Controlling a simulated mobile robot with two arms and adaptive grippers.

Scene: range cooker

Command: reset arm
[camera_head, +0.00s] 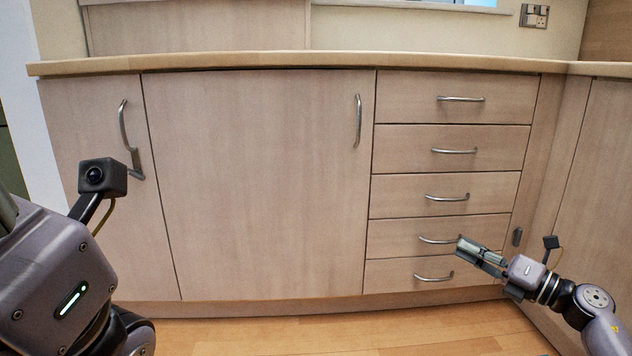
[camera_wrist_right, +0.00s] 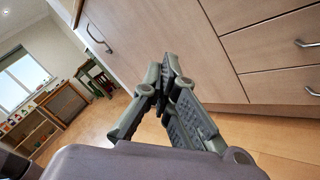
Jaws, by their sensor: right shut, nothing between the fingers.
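My right gripper (camera_head: 480,254) is at the lower right in the head view, in front of the lower drawers of the cabinet. Its fingers also show in the right wrist view (camera_wrist_right: 167,75), with the tips together and nothing between them. A gap between the gripper and the drawer fronts cannot be judged exactly.
A wooden cabinet has a large door (camera_head: 255,190), a narrower left door (camera_head: 105,190) and a stack of several drawers (camera_head: 450,148) with metal handles, all closed. The worktop (camera_head: 300,60) runs above. A side cabinet (camera_head: 590,190) stands at right. Wooden floor (camera_head: 330,335) is clear in front.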

